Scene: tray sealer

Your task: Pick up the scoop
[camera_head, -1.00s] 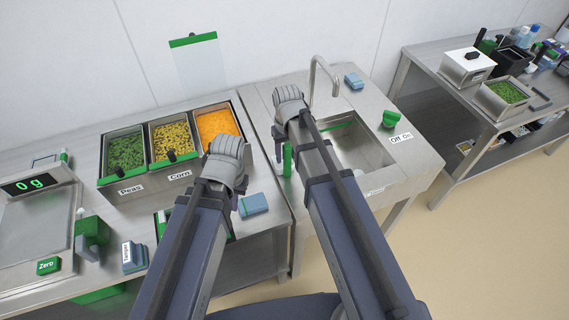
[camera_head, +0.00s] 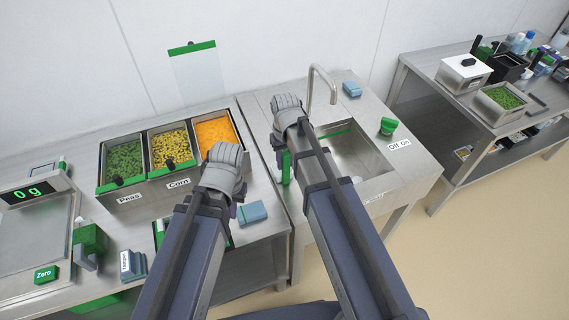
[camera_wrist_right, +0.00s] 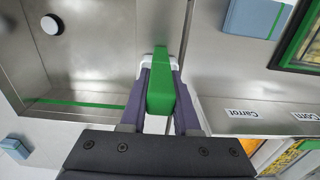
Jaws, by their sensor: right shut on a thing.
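A green handle, seemingly the scoop's (camera_wrist_right: 165,95), is between the two fingers of my right gripper (camera_wrist_right: 160,65) in the right wrist view. The gripper is shut on it. In the head view the green handle (camera_head: 285,166) shows beside my right arm, at the left edge of the sink; a scoop bowl cannot be made out. My right gripper's fingertips are hidden by the arm in the head view. My left gripper (camera_head: 235,208) hangs over the front of the counter near a blue sponge; its fingers are mostly hidden by the wrist.
Bins of peas (camera_head: 124,160), corn (camera_head: 171,147) and orange carrot (camera_head: 215,134) stand left of the sink (camera_head: 375,185). A tap (camera_head: 322,85) rises behind it. A scale (camera_head: 35,245) stands at far left.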

